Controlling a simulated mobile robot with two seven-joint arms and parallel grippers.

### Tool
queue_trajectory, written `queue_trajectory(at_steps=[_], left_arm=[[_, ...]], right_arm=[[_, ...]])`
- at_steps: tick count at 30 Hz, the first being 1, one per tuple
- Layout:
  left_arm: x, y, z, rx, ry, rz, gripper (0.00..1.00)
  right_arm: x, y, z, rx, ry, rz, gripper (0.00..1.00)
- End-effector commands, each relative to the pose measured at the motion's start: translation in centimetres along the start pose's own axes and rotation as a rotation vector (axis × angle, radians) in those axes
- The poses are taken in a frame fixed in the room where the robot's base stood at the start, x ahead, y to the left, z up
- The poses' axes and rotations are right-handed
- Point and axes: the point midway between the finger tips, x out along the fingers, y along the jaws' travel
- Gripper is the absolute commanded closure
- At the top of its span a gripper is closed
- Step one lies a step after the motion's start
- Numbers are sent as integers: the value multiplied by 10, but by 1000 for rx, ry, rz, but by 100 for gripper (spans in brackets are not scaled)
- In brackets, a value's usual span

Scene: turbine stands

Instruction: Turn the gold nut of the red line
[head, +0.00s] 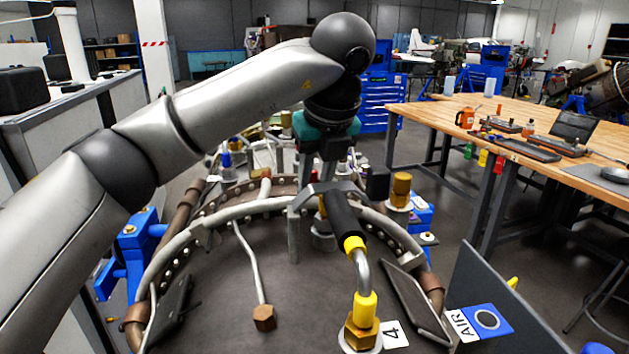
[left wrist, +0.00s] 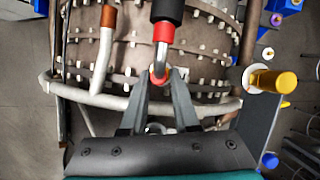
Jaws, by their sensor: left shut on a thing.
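The red line shows in the left wrist view as a black hose end (left wrist: 167,10) with a red collar (left wrist: 163,32), a bent metal pipe (left wrist: 164,54) and a red sleeve (left wrist: 159,77). My left gripper (left wrist: 160,74) has its two fingers closed in on either side of the fitting at the red sleeve. The gold nut between them is hidden in that view. In the head view my left gripper (head: 322,158) points down behind the yellow line's black hose (head: 344,218), which hides most of the grip. My right gripper is in neither view.
The yellow line, with its yellow sleeve (head: 366,306) and gold nut (head: 361,333), stands close in front beside a label 4 (head: 393,334). A gold fitting (head: 400,190) stands to the right. Curved grey pipes (head: 240,212) surround the area. A wooden workbench (head: 540,150) is at right.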

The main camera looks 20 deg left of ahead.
Motion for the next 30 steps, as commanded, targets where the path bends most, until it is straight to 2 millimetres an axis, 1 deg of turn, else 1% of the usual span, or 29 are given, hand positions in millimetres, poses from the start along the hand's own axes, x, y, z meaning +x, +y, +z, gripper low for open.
queue_trajectory(at_steps=[1,3,4,11,14,17,20,30], left_arm=[[0,0,0,1,1,0,68],[0,0,0,1,1,-1,60],[0,0,0,1,1,-1,57],[0,0,0,1,0,-1,57],[-4,0,0,2,-1,-2,57],[-14,0,1,1,-3,-3,57],[-29,0,1,1,-4,-3,57],[-92,0,1,0,-5,-3,57]], right_arm=[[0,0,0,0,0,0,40],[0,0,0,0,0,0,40],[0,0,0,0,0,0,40],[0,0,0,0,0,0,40],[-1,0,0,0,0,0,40],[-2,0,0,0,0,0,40],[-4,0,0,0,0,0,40],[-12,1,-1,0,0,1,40]])
